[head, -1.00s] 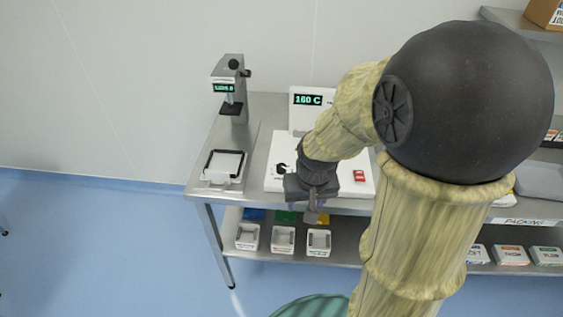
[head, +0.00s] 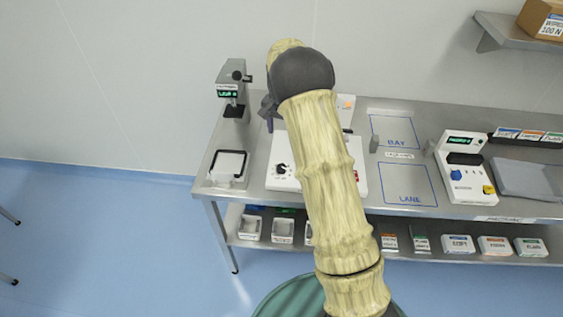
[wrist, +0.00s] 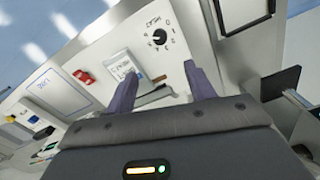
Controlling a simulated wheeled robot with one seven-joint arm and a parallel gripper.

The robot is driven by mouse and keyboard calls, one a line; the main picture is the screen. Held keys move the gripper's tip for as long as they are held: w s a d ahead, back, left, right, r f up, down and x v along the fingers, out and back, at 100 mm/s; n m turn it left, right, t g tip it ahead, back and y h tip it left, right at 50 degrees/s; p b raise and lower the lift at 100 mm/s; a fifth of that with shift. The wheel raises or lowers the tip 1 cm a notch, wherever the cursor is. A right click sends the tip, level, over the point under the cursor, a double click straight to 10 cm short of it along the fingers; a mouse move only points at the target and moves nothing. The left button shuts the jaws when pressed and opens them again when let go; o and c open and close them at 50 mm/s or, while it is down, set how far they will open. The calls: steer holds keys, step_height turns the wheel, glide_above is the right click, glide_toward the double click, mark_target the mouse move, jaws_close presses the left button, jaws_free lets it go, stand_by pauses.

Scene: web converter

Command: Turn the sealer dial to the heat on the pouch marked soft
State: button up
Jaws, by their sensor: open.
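The sealer is a white unit (head: 283,184) on the steel bench. Its black dial (head: 282,169) is at the front left and also shows in the wrist view (wrist: 159,37), with a light pointer, scale marks and a printed label around it. A white piece with print (wrist: 118,66) lies beside the dial in the wrist view; I cannot read it surely or tell if it is the soft pouch. My gripper (head: 268,118) is open and empty, raised behind and left of the dial. Its two purple fingers (wrist: 160,88) are apart and clear of the dial. The sealer's display is hidden behind my arm.
A red switch (head: 355,174) is on the sealer's right. Right are marked areas (head: 407,184) and a white machine (head: 462,170). Bins (head: 249,228) and boxes (head: 458,244) fill the lower shelf.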

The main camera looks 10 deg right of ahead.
mark_target(281, 167)
steer(key=shift+f, duration=0.1)
step_height(281, 167, down, 17)
steer(key=p, duration=0.6)
steer(key=shift+f, duration=0.15)
steer(key=c, duration=1)
